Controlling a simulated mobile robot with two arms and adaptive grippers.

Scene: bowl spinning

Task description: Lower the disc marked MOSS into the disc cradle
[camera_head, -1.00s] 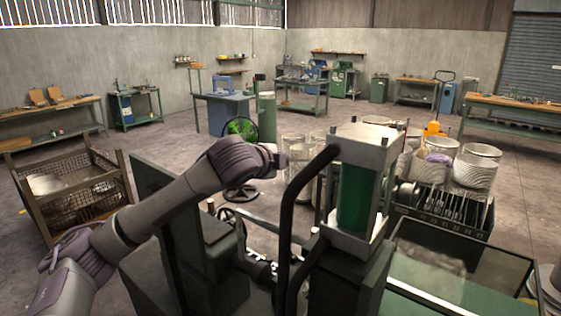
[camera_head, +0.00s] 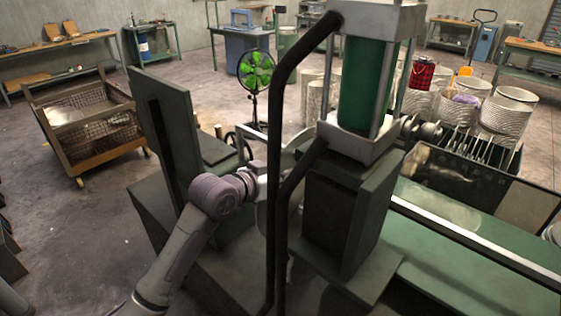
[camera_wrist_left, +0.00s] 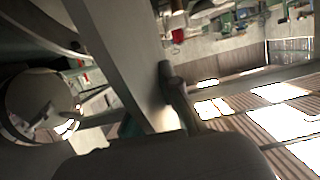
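My left arm comes in from the lower left, and its wrist ends at the spinning machine. My left gripper (camera_head: 258,184) is at the end of the wrist, mostly hidden behind the black pipes, so its fingers cannot be read. A pale, round-edged metal piece (camera_head: 292,157) shows in part behind the pipes, close to the gripper. It may be a disc; no MOSS marking is legible, and I cannot tell whether it is held. In the left wrist view, a round metal part (camera_wrist_left: 38,104) fills the left side. I cannot identify the disc cradle with certainty. My right gripper is out of view.
Black pipes (camera_head: 278,130) and the green cylinder press (camera_head: 366,85) stand close to my left wrist. A dark rack (camera_head: 450,178) with several upright metal slats is at the right. A wire-mesh cart (camera_head: 100,158) stands at the left, and a green fan (camera_head: 256,70) behind the machine. Floor between is clear.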

